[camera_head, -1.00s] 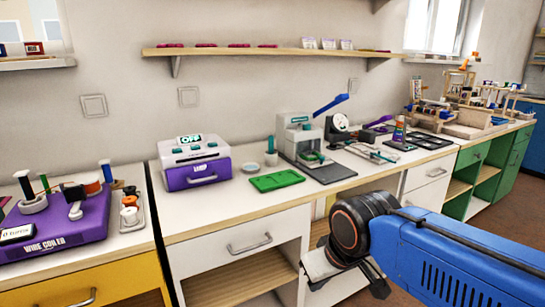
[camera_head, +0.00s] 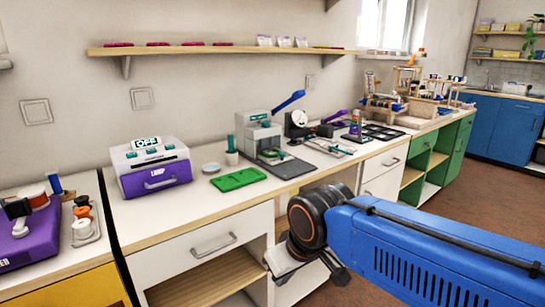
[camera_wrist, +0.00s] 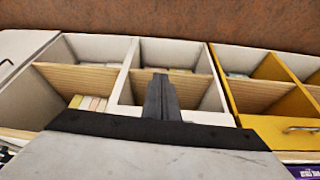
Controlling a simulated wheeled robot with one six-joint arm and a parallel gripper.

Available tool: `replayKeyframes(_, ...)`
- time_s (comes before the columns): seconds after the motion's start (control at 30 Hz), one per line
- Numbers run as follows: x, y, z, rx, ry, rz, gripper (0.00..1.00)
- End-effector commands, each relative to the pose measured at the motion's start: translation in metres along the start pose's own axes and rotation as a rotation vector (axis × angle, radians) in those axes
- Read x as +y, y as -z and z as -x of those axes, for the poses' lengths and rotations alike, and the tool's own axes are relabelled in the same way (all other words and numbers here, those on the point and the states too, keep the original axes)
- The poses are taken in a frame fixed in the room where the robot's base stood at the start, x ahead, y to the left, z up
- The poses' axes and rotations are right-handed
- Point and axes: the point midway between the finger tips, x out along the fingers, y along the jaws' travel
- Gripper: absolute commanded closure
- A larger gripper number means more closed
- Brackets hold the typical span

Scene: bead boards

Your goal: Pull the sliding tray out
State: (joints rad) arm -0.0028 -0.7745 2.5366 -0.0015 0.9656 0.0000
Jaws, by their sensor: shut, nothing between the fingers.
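A white lamp box (camera_head: 150,153) stands on the white counter in the head view, with an "OFF" display on top. Its purple front (camera_head: 155,178) bears a handle and looks like the sliding tray; it sits flush in the box. My gripper (camera_head: 338,270) is low in front of the counter, well to the right of the lamp box and apart from it, partly hidden by my wrist. In the wrist view my gripper (camera_wrist: 160,84) is shut and empty, in front of open cabinet shelves. The lamp's tray is not visible there.
A green tray (camera_head: 238,180) and a press with a blue lever (camera_head: 262,140) stand right of the lamp box. A white drawer (camera_head: 205,243) with a handle is below the counter. A purple device (camera_head: 32,236) is on the left. Counter before the lamp box is clear.

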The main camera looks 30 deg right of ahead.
Motion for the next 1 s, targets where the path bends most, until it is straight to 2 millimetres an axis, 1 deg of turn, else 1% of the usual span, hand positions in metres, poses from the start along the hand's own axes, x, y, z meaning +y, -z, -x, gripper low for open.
replayKeyframes(0.33, 0.000, 0.000, 0.000, 0.000, 0.000, 0.000, 1.00)
replayKeyframes(0.37, 0.000, 0.000, 0.000, 0.000, 0.000, 0.000, 0.93)
replayKeyframes(0.4, 0.000, 0.001, 0.000, 0.000, 0.000, -0.001, 0.83)
replayKeyframes(0.47, 0.001, 0.005, 0.003, 0.000, -0.002, -0.006, 0.69)
replayKeyframes(0.5, 0.002, 0.011, 0.005, -0.001, -0.005, -0.013, 0.63)
replayKeyframes(0.53, 0.004, 0.017, 0.008, -0.002, -0.008, -0.019, 0.63)
replayKeyframes(0.57, 0.005, 0.024, 0.011, -0.003, -0.011, -0.027, 0.63)
replayKeyframes(0.67, 0.013, 0.057, 0.025, -0.006, -0.027, -0.065, 0.63)
replayKeyframes(0.8, 0.029, 0.112, 0.047, -0.010, -0.055, -0.131, 0.63)
replayKeyframes(0.97, 0.051, 0.173, 0.067, -0.014, -0.087, -0.207, 0.63)
replayKeyframes(1.0, 0.058, 0.189, 0.071, -0.015, -0.095, -0.227, 0.63)
